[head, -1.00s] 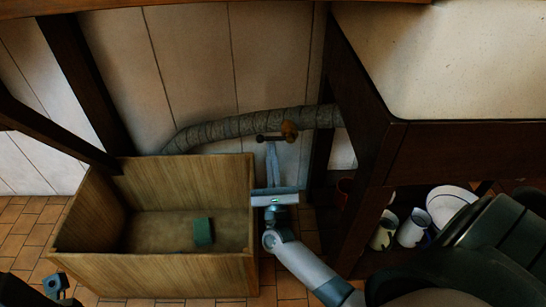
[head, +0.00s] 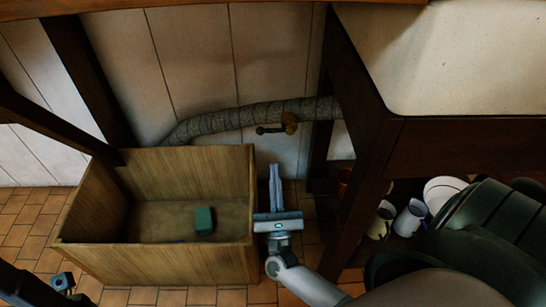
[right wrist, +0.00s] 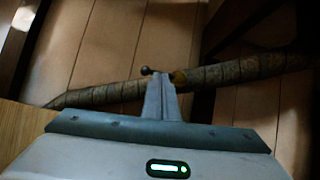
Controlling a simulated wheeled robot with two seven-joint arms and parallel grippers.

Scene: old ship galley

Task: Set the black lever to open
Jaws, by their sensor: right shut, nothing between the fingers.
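The black lever (head: 270,129) has a knobbed end and sticks out to the left, about level, from a brass-brown valve (head: 290,123) on the wrapped pipe in the head view. In the right wrist view the lever's round knob (right wrist: 146,70) shows just left of my fingertips, with part of the valve (right wrist: 180,77) to their right; the fingers hide the stretch between. My right gripper (head: 275,168) is shut and empty, pointing up toward the lever. In the head view a gap separates its tips from the lever.
The wrapped pipe (head: 225,120) runs along the panelled wall. An open wooden box (head: 165,262) with a green block (head: 204,220) inside stands left of my right gripper. A dark table leg (head: 350,215) stands to the right, with white mugs (head: 410,217) beyond it.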

